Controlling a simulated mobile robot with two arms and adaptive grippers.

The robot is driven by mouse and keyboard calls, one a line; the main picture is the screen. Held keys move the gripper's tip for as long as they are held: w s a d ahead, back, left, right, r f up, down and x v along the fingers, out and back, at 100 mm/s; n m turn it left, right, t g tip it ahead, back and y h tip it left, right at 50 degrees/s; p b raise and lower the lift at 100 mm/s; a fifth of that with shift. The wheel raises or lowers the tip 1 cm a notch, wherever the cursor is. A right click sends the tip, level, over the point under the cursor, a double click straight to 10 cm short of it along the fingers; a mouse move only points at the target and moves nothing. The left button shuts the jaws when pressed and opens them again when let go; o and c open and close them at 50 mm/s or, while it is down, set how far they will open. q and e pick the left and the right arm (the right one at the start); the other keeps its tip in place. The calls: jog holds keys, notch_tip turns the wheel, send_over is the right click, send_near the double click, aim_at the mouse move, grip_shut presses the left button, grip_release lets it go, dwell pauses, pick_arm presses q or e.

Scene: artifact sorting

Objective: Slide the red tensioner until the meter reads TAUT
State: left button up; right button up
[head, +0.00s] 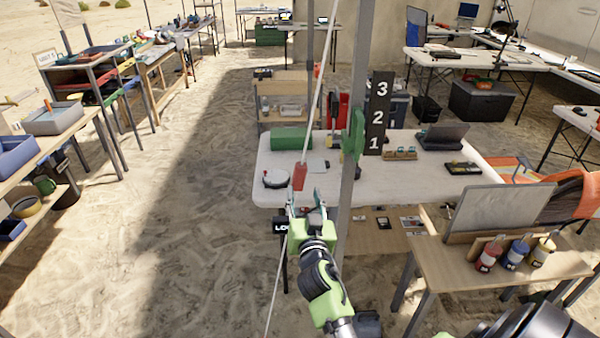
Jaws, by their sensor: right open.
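The red tensioner (299,177) sits on a pale slanting rope (319,88), in front of the white table's near edge. My right gripper (305,194) is open just below the tensioner in the picture, its fingers apart and pointing up. The tensioner does not appear gripped; whether a finger touches it I cannot tell. A small black meter sign (280,227) beside the gripper shows white letters beginning "LO"; the rest is hidden behind my gripper. My left gripper is not in view.
A grey post (346,205) with a green cleat-like part (354,135) stands just right of my gripper. Behind is a white table (420,190) with a green box (291,138) and a black "3 2 1" sign (378,113). Open sand lies left.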

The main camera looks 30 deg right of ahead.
aim_at(301, 177)
jog(key=p+x, duration=0.1)
jog(key=x, duration=0.9)
jog(key=shift+w, duration=0.2)
